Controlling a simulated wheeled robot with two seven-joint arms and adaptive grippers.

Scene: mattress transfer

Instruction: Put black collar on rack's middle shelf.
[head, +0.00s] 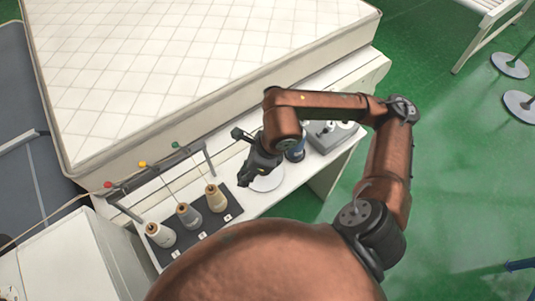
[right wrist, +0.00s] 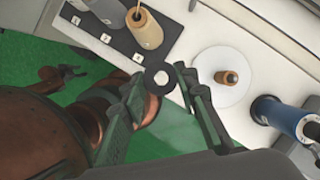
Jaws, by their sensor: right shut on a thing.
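The black collar (right wrist: 159,79) is a small dark ring with a pale hole, held between the fingertips of my right gripper (right wrist: 156,84) in the right wrist view. In the head view my right gripper (head: 250,176) points down over the white bench (head: 255,202), just left of a white round disc (head: 268,181). The collar is too small and dark there to pick out from the fingers. I cannot make out a rack with a middle shelf in either view. My left gripper is not in view.
Several thread cones stand on a black numbered mat (head: 232,215). A blue spool (right wrist: 285,118) and a grey box (head: 335,137) stand right of the disc. The quilted mattress (head: 180,60) lies behind the bench. A white slatted frame (head: 487,8) stands far right on green floor.

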